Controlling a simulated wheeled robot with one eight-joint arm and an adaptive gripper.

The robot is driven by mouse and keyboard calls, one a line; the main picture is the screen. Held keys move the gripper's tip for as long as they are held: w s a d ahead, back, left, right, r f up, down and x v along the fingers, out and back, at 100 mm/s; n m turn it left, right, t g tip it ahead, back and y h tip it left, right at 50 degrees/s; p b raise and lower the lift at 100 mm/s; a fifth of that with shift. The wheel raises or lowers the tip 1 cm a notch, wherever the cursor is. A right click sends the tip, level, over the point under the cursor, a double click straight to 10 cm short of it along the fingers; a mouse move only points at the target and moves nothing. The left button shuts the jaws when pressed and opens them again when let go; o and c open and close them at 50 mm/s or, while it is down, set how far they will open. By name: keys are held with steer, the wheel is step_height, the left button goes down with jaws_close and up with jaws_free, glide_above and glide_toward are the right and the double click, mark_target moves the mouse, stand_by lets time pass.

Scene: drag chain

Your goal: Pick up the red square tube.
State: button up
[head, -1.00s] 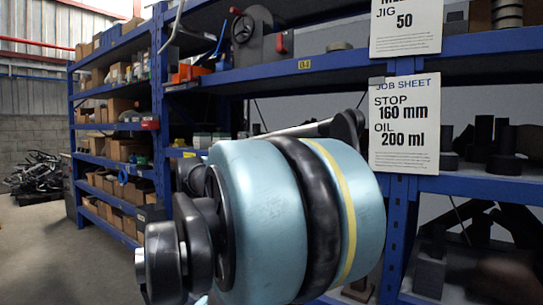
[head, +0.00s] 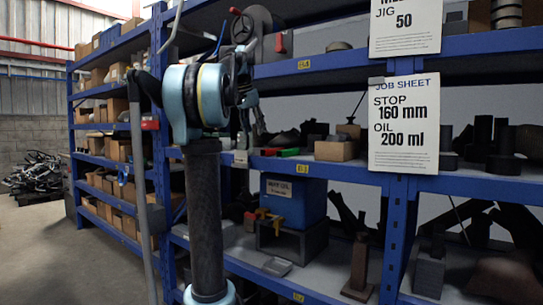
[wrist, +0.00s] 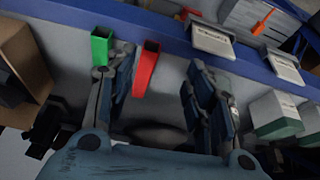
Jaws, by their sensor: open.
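The red square tube (wrist: 146,68) lies on the grey shelf board in the wrist view, its hollow end toward the blue shelf edge. It shows between my gripper's fingers (wrist: 163,72), closer to the left finger. A clear gap separates it from the right finger. My gripper is open and empty; I cannot tell its height above the tube. In the head view the red tube (head: 288,152) is small on the middle shelf, just right of and below my gripper (head: 259,128).
A brown box (wrist: 28,70) is at far left, and green-and-white boxes (wrist: 275,115) are at right. The blue shelf edge (wrist: 175,37) crosses the top. A blue bin (head: 293,200) sits one shelf below.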

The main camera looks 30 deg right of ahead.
mark_target(268, 152)
steer(key=shift+m, duration=0.4)
steer(key=d+f, duration=0.2)
steer(key=f, duration=0.1)
steer(key=w+d+f, duration=0.1)
steer(key=d+f, duration=0.1)
steer(key=f, duration=0.1)
steer(key=w+d+f, duration=0.1)
steer(key=d+f, duration=0.2)
steer(key=shift+f, duration=0.15)
steer(key=shift+c, duration=0.5)
jaws_close()
